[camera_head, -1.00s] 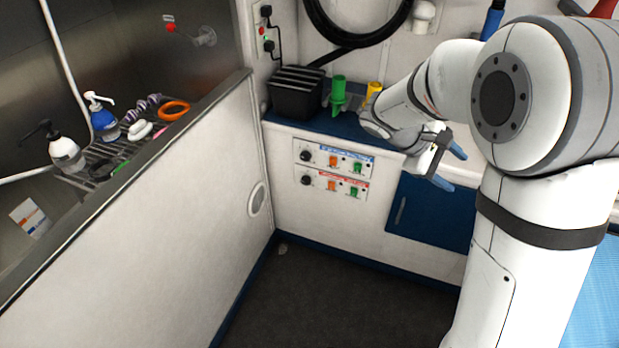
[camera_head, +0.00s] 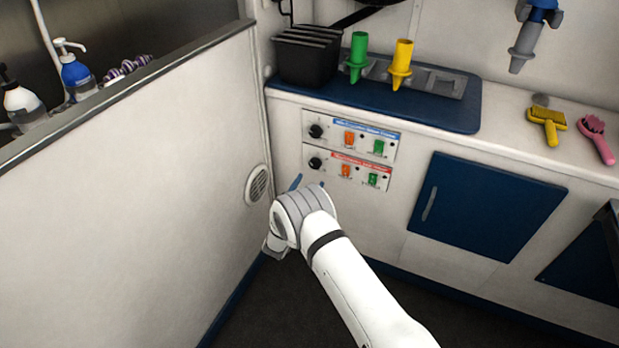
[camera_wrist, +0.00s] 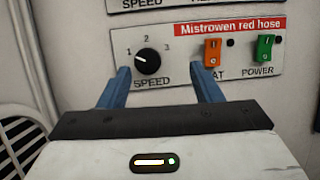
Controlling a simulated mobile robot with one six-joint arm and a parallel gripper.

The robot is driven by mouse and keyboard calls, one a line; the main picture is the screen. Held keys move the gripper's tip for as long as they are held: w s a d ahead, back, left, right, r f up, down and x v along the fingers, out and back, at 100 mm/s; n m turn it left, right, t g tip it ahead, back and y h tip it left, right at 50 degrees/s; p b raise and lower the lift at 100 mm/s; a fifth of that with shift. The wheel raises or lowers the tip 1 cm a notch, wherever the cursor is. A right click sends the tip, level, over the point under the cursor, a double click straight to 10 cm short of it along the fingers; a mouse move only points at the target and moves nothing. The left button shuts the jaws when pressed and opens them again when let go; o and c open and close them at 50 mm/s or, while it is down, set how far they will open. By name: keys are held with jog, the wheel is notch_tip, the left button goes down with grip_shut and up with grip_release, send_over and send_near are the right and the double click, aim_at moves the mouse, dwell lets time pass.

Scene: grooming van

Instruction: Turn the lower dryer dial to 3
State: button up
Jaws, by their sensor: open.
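The lower dryer dial (camera_head: 315,163) is a round black knob at the left end of the lower panel, which has a red label strip. In the wrist view the dial (camera_wrist: 148,62) has marks 1, 2 and 3 above it and SPEED below. Its white pointer line appears to point up-left, toward 1. My gripper (camera_wrist: 160,72) is open, its two blue fingers on either side of the dial's position in the picture, apparently short of it and with nothing between them. In the head view my gripper (camera_head: 308,184) is just below the panel, partly hidden by my wrist.
The upper panel's dial (camera_head: 316,131) sits close above. An orange switch (camera_wrist: 211,51) and green switch (camera_wrist: 264,48) are to the right on the lower panel. The white partition with a round vent (camera_head: 258,184) stands close on the left. A blue cabinet door (camera_head: 487,208) is to the right.

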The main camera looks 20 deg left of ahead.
aim_at(314, 166)
jog(key=shift+n+y, duration=0.5)
jog(key=shift+w+a+r+b, duration=0.2)
jog(key=shift+w+b, duration=0.1)
jog(key=shift+w, duration=0.75)
jog(key=shift+w+a+r+b, duration=0.1)
jog(key=shift+w+r+b, duration=0.15)
jog(key=shift+w, duration=0.75)
jog(key=shift+w+a+r+b, duration=0.15)
jog(key=shift+w+b, duration=0.15)
jog(key=shift+w, duration=0.75)
jog(key=shift+d, duration=0.1)
jog(key=c, duration=1)
